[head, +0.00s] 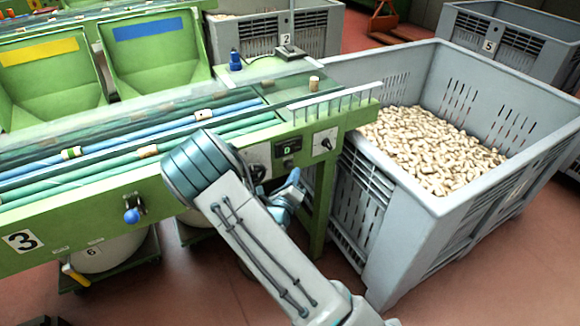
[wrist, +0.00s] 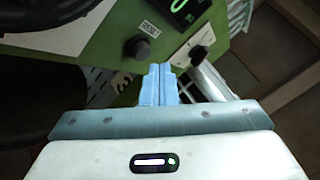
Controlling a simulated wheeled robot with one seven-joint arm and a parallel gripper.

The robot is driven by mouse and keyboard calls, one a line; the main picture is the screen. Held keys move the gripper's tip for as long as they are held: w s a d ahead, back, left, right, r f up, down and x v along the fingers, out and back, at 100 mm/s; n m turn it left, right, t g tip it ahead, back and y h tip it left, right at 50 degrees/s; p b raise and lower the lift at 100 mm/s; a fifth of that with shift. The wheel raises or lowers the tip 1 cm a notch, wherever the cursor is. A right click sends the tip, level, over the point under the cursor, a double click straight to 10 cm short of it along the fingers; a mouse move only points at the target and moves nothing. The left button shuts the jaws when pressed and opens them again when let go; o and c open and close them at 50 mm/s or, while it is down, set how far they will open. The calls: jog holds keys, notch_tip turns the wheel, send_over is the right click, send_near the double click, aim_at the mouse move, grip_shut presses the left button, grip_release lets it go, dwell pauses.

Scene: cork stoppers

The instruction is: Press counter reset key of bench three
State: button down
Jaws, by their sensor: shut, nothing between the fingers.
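In the wrist view a small white label (wrist: 147,28), seemingly reading RESET, sits on the green panel. Close below it is a dark round key (wrist: 137,47). My gripper (wrist: 159,68), with blue fingers, is shut and empty. Its tips are just below the dark key in the picture; contact cannot be told.
A dial (head: 325,141) is right of the display; a dark knob (wrist: 196,55) shows there in the wrist view. A big grey crate (head: 375,225) of corks stands close right of the bench. A blue-knobbed lever (head: 132,214) juts from the bench front. Red floor (head: 220,295) is open in front.

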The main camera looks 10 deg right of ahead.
jog(key=shift+s+d+p, duration=0.15)
jog(key=shift+s+d, duration=0.1)
jog(key=shift+s, duration=0.55)
jog(key=shift+s+d+p, duration=0.2)
jog(key=shift+s+d, duration=0.05)
jog(key=shift+s, duration=0.55)
jog(key=shift+s+d+p, duration=0.15)
jog(key=shift+s+d, duration=0.1)
jog(key=shift+s, duration=0.55)
